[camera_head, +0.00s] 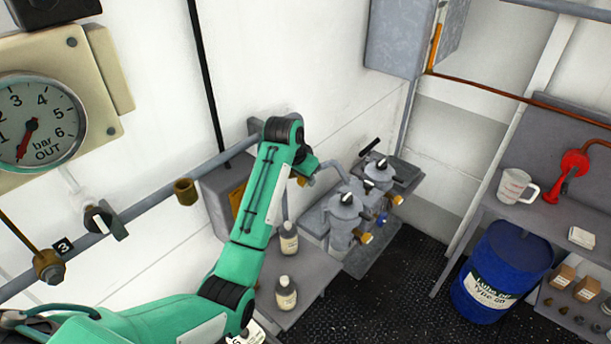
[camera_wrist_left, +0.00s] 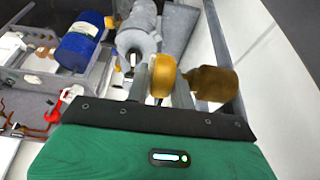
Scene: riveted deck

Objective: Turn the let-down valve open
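My left gripper (camera_head: 306,168) is at the end of the green arm, in front of the white wall, partly hidden by the wrist. A small brass knob (camera_head: 303,181) shows just below it, mostly covered. In the left wrist view my left gripper (camera_wrist_left: 163,84) has its two grey fingers on either side of a round yellow-brass knob (camera_wrist_left: 163,74). I cannot tell whether they touch it. No label for the let-down valve is readable, so I cannot tell whether this knob belongs to it. My right gripper is not in view.
A dial gauge (camera_head: 35,122) marked "bar OUT" hangs at the left. A wall pipe (camera_head: 155,209) carries a grey lever (camera_head: 104,220) and a brass cylinder (camera_head: 186,192). Grey pumps (camera_head: 346,207) stand behind the arm. Bottles (camera_head: 286,293) stand on a low shelf; a blue drum (camera_head: 503,273) is at right.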

